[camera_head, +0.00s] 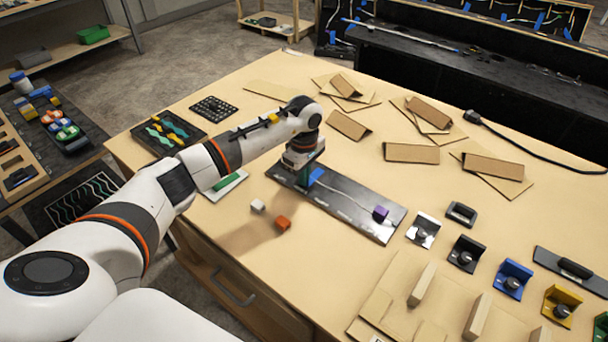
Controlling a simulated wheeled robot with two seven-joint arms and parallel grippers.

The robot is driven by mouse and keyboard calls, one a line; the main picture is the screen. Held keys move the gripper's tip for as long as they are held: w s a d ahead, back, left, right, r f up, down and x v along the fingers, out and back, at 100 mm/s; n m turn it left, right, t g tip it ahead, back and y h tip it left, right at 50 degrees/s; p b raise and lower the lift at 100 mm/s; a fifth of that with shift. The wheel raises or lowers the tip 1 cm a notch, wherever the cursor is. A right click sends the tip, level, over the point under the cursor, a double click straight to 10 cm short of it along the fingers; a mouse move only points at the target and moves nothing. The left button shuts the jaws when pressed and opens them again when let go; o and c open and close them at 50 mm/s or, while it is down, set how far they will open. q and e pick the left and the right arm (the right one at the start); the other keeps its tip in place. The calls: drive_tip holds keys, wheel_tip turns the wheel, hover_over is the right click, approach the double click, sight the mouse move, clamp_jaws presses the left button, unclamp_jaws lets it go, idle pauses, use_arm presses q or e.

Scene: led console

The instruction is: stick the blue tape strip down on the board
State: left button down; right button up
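The dark board (350,209) lies flat on the wooden table, a thin light line running along it. The blue tape strip (315,176) shows at the board's left part, right beside my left gripper (304,176). My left gripper points down over that end of the board. Its fingertips are small and partly hidden, so I cannot tell whether they are open or shut, or whether they touch the strip. A purple block (381,213) sits on the board's right part. My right gripper is out of view.
Coloured brackets with knobs (466,253) stand to the right. Cardboard pieces (411,153) cover the back. A black tray (170,133) lies at the left.

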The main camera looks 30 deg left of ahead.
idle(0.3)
use_arm(q)
drive_tip(key=c, duration=1.6)
unclamp_jaws()
drive_tip(key=shift+o, duration=0.2)
